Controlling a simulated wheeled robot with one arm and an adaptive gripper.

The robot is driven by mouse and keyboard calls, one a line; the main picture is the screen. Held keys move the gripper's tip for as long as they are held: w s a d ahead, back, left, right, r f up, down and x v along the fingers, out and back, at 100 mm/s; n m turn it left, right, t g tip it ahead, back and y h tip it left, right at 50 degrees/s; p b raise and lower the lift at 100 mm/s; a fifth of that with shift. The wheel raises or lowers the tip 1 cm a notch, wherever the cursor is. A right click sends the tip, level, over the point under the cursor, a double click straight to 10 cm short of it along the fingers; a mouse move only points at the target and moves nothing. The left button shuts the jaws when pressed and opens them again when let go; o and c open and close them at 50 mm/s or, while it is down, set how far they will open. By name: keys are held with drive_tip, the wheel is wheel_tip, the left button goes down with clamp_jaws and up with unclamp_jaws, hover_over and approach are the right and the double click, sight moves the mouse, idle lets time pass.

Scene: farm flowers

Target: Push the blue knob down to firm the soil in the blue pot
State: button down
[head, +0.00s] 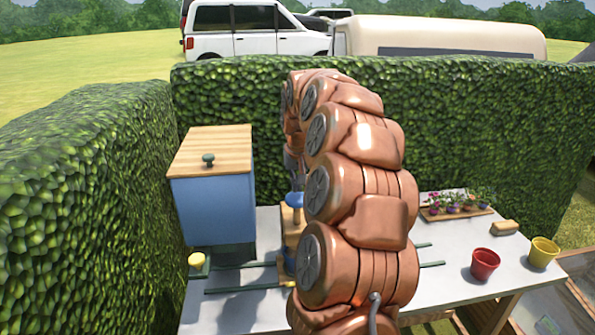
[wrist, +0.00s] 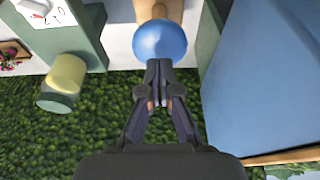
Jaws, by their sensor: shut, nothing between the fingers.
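The blue knob (head: 294,199) sits on top of a wooden press post (head: 291,226), partly behind my arm in the head view. In the wrist view the round blue knob (wrist: 160,40) is just beyond my fingertips, near the top middle. My gripper (wrist: 158,66) is shut and empty, its fingertips overlapping the knob's near edge; I cannot tell whether they touch it. In the head view my gripper (head: 292,172) is a small grey shape just above the knob, mostly hidden by my arm.
A blue box (head: 212,208) with a wooden lid stands close left of the press. Red (head: 485,264) and yellow (head: 543,252) pots and a flower tray (head: 457,212) stand at right.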

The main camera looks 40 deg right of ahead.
sight(297, 197)
drive_tip(key=shift+f, duration=0.7)
drive_tip(key=shift+f, duration=0.1)
wheel_tip(297, 197, down, 5)
drive_tip(key=b, duration=0.5)
drive_tip(key=shift+r, duration=0.35)
drive_tip(key=b+v, duration=0.2)
drive_tip(key=v, duration=1.1)
drive_tip(key=shift+w+d+r, duration=0.25)
drive_tip(key=shift+w+r, duration=0.05)
drive_tip(key=shift+r, duration=0.1)
drive_tip(key=shift+a, duration=0.1)
idle(0.5)
